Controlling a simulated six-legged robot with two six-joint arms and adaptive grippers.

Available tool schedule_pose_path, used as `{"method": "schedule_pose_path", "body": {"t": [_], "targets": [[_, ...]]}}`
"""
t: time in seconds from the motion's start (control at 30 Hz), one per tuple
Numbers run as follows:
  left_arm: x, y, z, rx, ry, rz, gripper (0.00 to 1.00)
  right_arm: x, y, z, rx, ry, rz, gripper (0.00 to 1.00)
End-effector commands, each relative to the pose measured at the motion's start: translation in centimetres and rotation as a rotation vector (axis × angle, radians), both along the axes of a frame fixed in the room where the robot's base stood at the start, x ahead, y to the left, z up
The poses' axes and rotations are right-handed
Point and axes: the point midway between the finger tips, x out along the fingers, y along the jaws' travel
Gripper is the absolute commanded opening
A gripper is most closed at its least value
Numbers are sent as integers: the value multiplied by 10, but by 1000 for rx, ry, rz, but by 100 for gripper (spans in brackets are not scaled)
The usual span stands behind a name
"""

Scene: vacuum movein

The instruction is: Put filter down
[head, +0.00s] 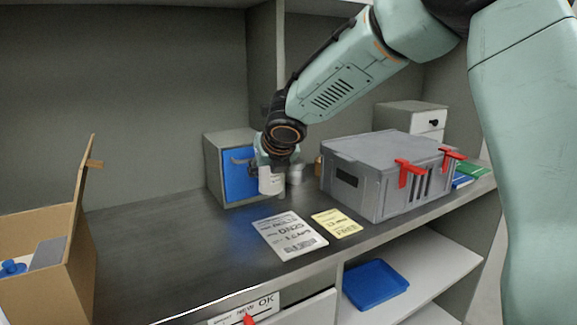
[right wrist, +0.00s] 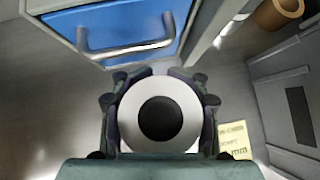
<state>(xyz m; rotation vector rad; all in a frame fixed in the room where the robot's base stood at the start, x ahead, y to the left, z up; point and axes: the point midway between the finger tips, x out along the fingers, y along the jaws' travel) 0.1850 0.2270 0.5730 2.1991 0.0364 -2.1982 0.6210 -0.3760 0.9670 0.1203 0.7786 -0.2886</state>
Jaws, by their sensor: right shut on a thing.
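The filter (head: 271,183) is a white cylinder, held upright in front of the blue-fronted box. In the right wrist view the filter (right wrist: 182,97) shows end-on as a white ring around a black centre. My right gripper (head: 272,166) is shut on it, with one finger on each side. The filter's lower end is close to the dark counter (head: 180,245); I cannot tell whether it touches. My left gripper is in neither view.
A blue-fronted box (head: 240,175) with a handle stands just behind the filter. A grey lidded case (head: 375,185) with red latches stands to the right. White (head: 290,236) and yellow (head: 337,223) labels lie in front. An open cardboard box (head: 65,235) stands left; the counter's left-middle is clear.

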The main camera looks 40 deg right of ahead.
Motion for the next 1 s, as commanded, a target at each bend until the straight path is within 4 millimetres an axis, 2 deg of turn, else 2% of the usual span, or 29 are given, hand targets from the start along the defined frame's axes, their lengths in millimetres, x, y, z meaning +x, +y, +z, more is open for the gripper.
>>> {"method": "schedule_pose_path", "body": {"t": [0.03,0.2,0.4,0.6,0.83,1.0], "targets": [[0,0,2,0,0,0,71,1,12,1,-8,1,4,2],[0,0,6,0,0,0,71,5,42,1,-5,2,3,2],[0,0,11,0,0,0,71,7,65,2,-2,0,1,2],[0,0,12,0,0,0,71,8,74,1,-1,0,-1,2],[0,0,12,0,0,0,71,8,74,0,1,0,-1,2],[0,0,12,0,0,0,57,8,74,0,1,0,-1,2]]}}
